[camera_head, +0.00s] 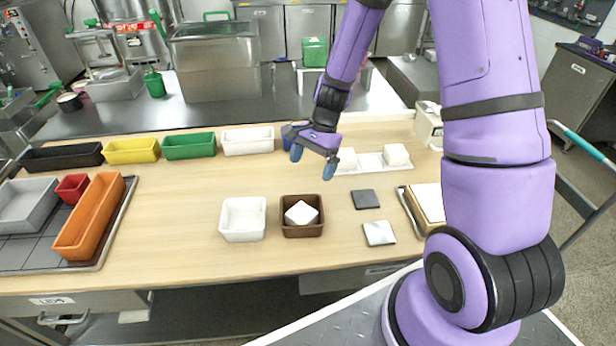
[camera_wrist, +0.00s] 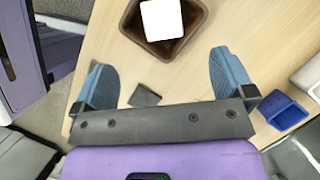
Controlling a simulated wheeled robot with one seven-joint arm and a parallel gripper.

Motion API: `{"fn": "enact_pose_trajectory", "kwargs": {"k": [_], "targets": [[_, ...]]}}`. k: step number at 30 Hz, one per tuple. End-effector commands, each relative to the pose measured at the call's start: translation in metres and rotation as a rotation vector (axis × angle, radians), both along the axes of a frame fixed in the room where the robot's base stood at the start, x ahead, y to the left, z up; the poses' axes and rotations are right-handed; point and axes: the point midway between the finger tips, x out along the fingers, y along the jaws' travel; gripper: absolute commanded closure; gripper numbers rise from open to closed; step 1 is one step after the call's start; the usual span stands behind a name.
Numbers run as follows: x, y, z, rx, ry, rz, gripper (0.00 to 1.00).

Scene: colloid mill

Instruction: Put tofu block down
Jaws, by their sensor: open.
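A white tofu block (camera_head: 301,213) lies tilted inside a small brown box (camera_head: 302,231) on the wooden table. The wrist view also shows this tofu block (camera_wrist: 161,18) within the brown box (camera_wrist: 131,27), ahead of my fingers. My gripper (camera_head: 312,162) is open and empty, raised above the table and apart from the brown box. In the wrist view its two blue fingers (camera_wrist: 161,60) stand wide apart with nothing between them. Two more white blocks, one at the left (camera_head: 347,159) and one at the right (camera_head: 396,155), sit on a white board (camera_head: 371,163).
An empty white box (camera_head: 242,219) stands left of the brown one. A dark square (camera_head: 366,199) and a pale square (camera_head: 379,233) lie to the right. A blue box (camera_wrist: 283,111) is near my gripper. Coloured boxes line the back; a tray (camera_head: 113,235) is at left.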

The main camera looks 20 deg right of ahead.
Motion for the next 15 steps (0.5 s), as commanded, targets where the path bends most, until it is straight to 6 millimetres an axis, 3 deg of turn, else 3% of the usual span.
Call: {"fn": "enact_pose_trajectory", "kwargs": {"k": [5, 8, 15], "targets": [[0.001, -0.003, 0.014, -0.003, -0.012, 0.013, 0.0], [-0.001, -0.004, 0.032, -0.015, -0.049, 0.056, 0.0], [-0.02, -0.006, 0.105, -0.067, -0.201, 0.251, 0.0]]}}
